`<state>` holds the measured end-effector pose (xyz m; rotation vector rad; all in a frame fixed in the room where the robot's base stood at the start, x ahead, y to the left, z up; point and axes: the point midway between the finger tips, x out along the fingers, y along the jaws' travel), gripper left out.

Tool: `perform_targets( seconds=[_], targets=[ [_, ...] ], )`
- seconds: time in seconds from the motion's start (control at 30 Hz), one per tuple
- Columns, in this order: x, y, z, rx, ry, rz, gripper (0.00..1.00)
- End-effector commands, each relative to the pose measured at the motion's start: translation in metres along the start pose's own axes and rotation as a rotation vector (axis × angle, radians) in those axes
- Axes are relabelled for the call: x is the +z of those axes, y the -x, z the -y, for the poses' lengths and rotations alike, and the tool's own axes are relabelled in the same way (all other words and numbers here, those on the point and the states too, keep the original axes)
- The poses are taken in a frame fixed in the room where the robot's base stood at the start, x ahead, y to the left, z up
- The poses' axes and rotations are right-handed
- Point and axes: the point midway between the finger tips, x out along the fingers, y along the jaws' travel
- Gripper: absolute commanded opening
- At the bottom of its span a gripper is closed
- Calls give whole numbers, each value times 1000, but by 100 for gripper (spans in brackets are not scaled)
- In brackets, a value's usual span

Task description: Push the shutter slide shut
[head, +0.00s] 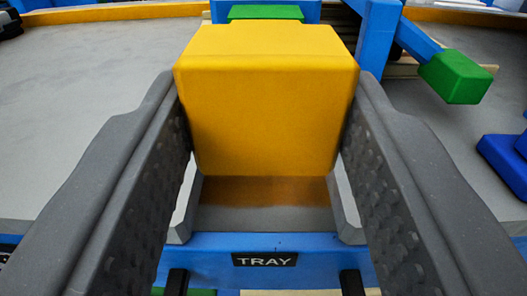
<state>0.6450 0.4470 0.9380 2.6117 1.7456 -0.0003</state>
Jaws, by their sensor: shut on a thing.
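My gripper (268,120) is shut on a large yellow block (268,90), with one dark ridged finger against each side. The block fills the middle of the head view and hides what lies directly behind it. Below the block, a grey and brownish surface shows between the fingers. No part is labelled as the shutter slide, and I cannot tell whether the yellow block belongs to it.
A blue front rail (205,252) bears a label reading TRAY (264,259). A green block (455,76) sits on a blue bar at the upper right. A blue piece (503,160) lies at the right edge. Bare grey panel (90,110) is at left.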

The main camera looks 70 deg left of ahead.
Motion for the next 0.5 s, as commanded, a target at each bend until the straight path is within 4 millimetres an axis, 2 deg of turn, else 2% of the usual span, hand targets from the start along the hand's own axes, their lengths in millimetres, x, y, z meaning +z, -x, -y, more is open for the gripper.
perform_targets(
  seconds=[0.5],
  targets=[
    [0,-13,0,-1,0,1,27]
  ],
)
